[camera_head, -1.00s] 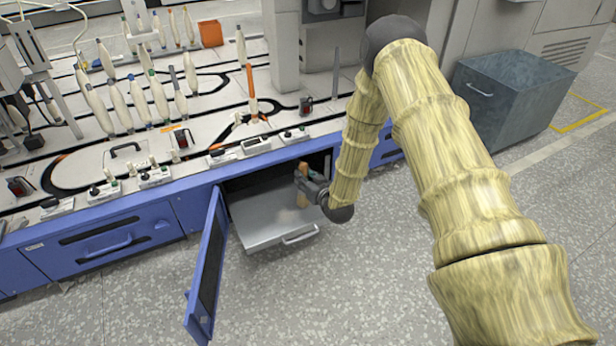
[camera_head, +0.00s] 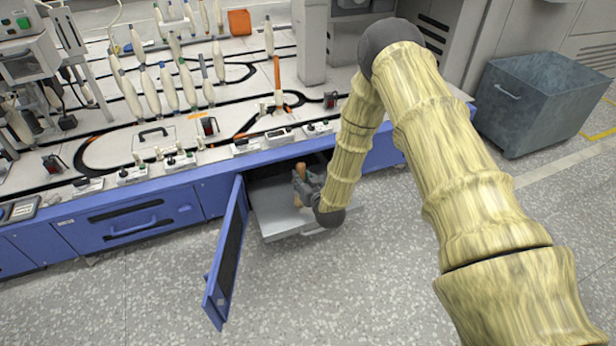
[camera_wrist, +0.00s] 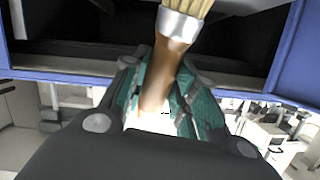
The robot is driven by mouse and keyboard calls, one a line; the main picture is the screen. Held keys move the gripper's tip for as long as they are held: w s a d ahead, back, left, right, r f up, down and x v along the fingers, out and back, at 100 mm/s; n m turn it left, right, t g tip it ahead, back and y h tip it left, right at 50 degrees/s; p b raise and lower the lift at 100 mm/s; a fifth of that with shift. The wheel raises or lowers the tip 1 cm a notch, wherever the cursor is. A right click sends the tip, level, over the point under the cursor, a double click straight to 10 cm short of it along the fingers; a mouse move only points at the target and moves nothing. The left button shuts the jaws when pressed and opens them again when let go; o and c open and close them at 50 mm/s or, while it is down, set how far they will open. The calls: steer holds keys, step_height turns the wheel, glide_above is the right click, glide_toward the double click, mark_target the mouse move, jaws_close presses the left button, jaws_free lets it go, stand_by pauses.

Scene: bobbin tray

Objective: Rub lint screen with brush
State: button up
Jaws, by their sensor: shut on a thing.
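My gripper (camera_head: 305,187) is shut on a brush, at the open cabinet under the machine's table. In the wrist view my gripper (camera_wrist: 163,112) closes around the brush's brown wooden handle (camera_wrist: 158,75). The brush's metal ferrule (camera_wrist: 180,25) and pale bristles lie beyond the fingers, with the bristles cut off by the picture's top edge. In the head view the brush (camera_head: 299,171) is small and partly hidden by my gripper. A grey flat pull-out tray (camera_head: 275,218) extends from the cabinet below my gripper. I cannot tell which part is the lint screen, or whether the bristles touch anything.
The blue cabinet door (camera_head: 229,252) stands open to the left of the tray. A blue drawer front (camera_head: 130,222) is shut further left. Bobbins (camera_head: 168,88) stand on the white table above. A grey bin (camera_head: 535,105) is at the right. The front floor is clear.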

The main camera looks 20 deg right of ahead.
steer(key=shift+s+a, duration=0.1)
steer(key=shift+a, duration=0.75)
step_height(320, 180, up, 8)
steer(key=p, duration=0.6)
